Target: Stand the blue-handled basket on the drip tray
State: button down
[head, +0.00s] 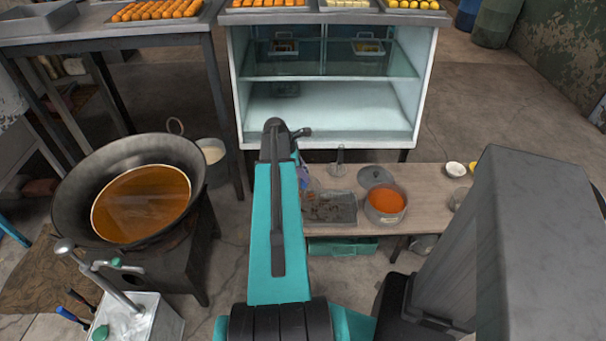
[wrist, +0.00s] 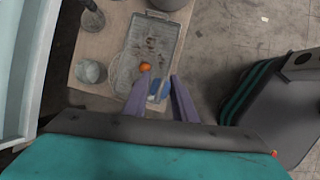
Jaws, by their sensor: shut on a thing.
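My gripper (wrist: 163,88) is shut on the blue handle (wrist: 158,90) of the basket. The basket (wrist: 121,66) shows faintly as a pale, round wire shape beside the handle, over the left edge of the drip tray. I cannot tell whether it touches the tray. The drip tray (wrist: 160,38) is grey, rectangular and stained; it also lies on the low bench in the head view (head: 330,207). A small orange ball (wrist: 145,67) shows just beyond my fingertips; I cannot tell whether it is in the basket or on the tray. In the head view my arm hides most of the gripper and basket.
On the bench (head: 430,185), an orange-filled pot (head: 385,201) and a grey lid (head: 376,176) stand right of the tray. A glass cabinet (head: 330,105) stands behind. A large oil wok (head: 140,204) is at the left. In the wrist view, a grey round thing (wrist: 92,71) stands left of the tray.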

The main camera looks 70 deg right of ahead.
aim_at(304, 184)
jog(key=shift+f, duration=0.15)
jog(key=shift+f+b, duration=2.55)
jog(key=shift+f, duration=0.7)
jog(key=c, duration=1.4)
grip_release()
jog(key=shift+r, duration=0.1)
jog(key=shift+v, duration=6.8)
jog(key=shift+w+a, duration=0.1)
